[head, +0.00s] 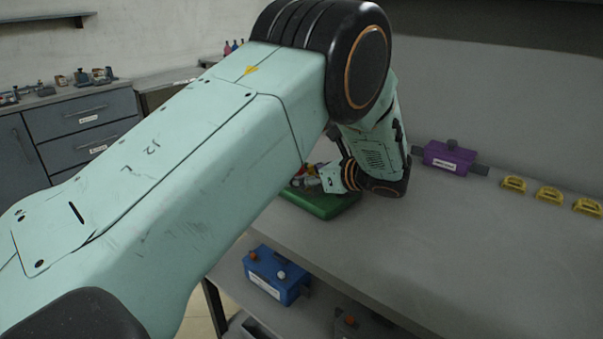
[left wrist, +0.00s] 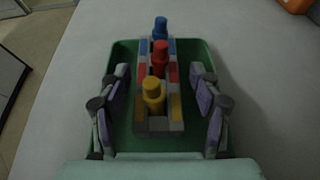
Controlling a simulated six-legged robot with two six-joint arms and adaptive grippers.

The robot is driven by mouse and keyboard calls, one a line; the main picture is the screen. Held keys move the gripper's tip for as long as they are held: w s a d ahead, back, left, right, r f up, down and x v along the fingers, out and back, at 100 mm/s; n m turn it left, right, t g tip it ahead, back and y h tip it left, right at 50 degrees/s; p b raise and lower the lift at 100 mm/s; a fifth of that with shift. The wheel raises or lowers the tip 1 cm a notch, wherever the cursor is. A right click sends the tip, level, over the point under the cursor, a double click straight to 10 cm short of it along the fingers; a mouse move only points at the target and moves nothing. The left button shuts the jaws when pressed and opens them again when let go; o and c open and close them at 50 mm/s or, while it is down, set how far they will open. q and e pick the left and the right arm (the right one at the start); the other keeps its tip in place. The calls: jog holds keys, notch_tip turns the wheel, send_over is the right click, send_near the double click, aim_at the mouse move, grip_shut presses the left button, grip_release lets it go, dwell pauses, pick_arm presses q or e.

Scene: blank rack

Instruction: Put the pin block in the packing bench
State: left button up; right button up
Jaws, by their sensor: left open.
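The pin block (left wrist: 158,118), a narrow grey block with coloured side patches, carries blue, red and yellow pins in a row. It sits upright in a green tray (left wrist: 121,56) on a grey worktop (left wrist: 255,110). My left gripper (left wrist: 161,84) is open, with one finger on each side of the block and visible gaps between. In the head view my left gripper (head: 306,180) is small and low over the green tray (head: 325,207), and the block is mostly hidden. I cannot tell which surface is the packing bench. My right gripper is not in view.
A purple box (head: 449,158) and several yellow brackets (head: 548,194) stand along the worktop's back. A blue box (head: 273,275) is on the shelf below. A drawer cabinet (head: 80,118) with small parts stands back left. The worktop's right side is clear.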

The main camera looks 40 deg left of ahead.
pick_arm(q)
jog(key=p+v, duration=0.2)
jog(key=v, duration=0.2)
jog(key=p+v, duration=0.3)
jog(key=v, duration=0.2)
jog(key=shift+d+r, duration=0.25)
jog(key=shift+r, duration=0.1)
jog(key=shift+s+d+r, duration=0.1)
jog(key=shift+d, duration=0.45)
